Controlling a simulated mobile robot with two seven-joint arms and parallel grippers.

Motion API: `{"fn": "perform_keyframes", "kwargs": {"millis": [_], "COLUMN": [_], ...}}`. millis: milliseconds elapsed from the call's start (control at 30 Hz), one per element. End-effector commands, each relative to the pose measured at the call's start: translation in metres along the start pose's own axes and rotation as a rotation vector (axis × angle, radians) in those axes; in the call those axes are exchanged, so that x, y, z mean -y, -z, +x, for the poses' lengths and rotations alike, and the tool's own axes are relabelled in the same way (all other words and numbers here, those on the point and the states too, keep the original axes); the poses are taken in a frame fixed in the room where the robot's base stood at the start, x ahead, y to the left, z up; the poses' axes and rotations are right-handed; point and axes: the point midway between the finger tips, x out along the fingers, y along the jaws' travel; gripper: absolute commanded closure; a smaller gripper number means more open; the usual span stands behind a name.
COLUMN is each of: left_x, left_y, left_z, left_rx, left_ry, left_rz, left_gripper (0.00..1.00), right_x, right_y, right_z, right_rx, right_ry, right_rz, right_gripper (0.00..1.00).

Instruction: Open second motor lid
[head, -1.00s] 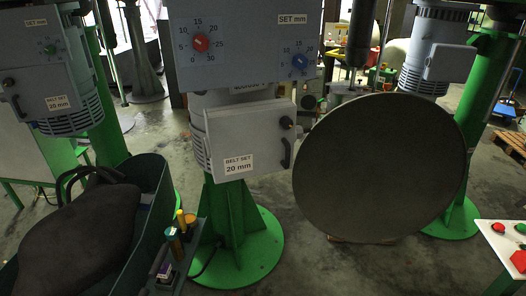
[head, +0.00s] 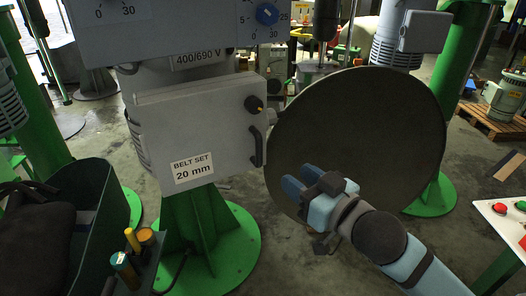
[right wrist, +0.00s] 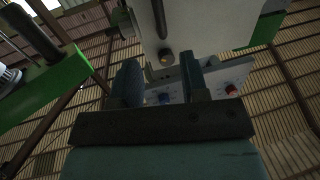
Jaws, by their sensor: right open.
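The motor lid (head: 205,130) is a pale grey box cover labelled "BELT SET 20 mm", shut as far as I can see. It has a dark knob (head: 254,103) and, below that, a dark vertical handle (head: 256,147) at its right edge. My right gripper (head: 292,187) is open and empty, to the lower right of the handle and apart from it in the head view. In the right wrist view my two fingers (right wrist: 160,85) are spread, with a pale panel (right wrist: 175,25) above them. My left gripper is out of view.
A large dark round disc (head: 365,125) stands right of the lid, behind my right arm. A control box (head: 200,25) with dials hangs above the lid. The green stand (head: 195,220) is below. A green bin (head: 95,205) stands lower left, and a button panel (head: 510,220) lower right.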

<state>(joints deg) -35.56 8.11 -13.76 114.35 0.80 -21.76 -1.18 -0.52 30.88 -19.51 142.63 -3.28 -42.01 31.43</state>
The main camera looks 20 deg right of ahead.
Motion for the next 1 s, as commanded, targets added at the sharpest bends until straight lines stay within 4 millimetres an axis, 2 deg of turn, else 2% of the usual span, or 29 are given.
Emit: {"fn": "perform_keyframes", "kwargs": {"millis": [100,167,400,600,800,1000], "left_x": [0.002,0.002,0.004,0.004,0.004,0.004], "left_y": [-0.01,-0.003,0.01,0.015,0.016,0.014], "left_z": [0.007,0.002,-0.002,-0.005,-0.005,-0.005], "left_rx": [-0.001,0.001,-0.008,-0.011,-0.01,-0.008], "left_ry": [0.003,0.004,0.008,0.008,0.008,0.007], "left_rz": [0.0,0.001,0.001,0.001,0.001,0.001], "left_gripper": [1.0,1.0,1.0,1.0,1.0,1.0], "right_x": [0.0,0.0,0.0,0.0,0.0,0.0], "right_y": [-0.002,0.003,0.003,0.002,0.0,-0.001], "right_z": [0.015,0.03,0.082,0.111,0.123,0.123], "right_rx": [-0.004,-0.002,-0.001,-0.001,0.001,0.001], "right_ry": [0.001,0.0,-0.001,0.0,0.0,0.0], "right_rz": [-0.002,0.0,-0.001,0.0,-0.001,-0.001], "right_gripper": [0.59,0.59,0.59,0.59,0.59,0.59]}}
